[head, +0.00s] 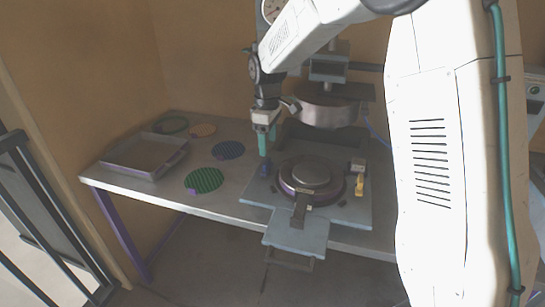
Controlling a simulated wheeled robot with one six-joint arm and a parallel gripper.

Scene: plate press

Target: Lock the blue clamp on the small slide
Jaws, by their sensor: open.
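The blue clamp (264,168) is a small dark-blue piece at the left side of the press bed, and my gripper partly covers its surroundings. My gripper (263,150) points down just above it with teal fingers, open and apparently empty. Whether the fingers touch the clamp I cannot tell. The light blue-grey slide (296,235) sticks out at the front of the press bed, with a handle at its front edge. A round die with a purple ring (311,178) sits on the bed. Whether the clamp is locked is too small to tell.
A yellow clamp (359,185) stands at the right of the bed. The press head (327,112) hangs above the die. Left on the table are green (204,180) and blue (228,149) discs, an orange disc (202,130) and a grey tray (143,153).

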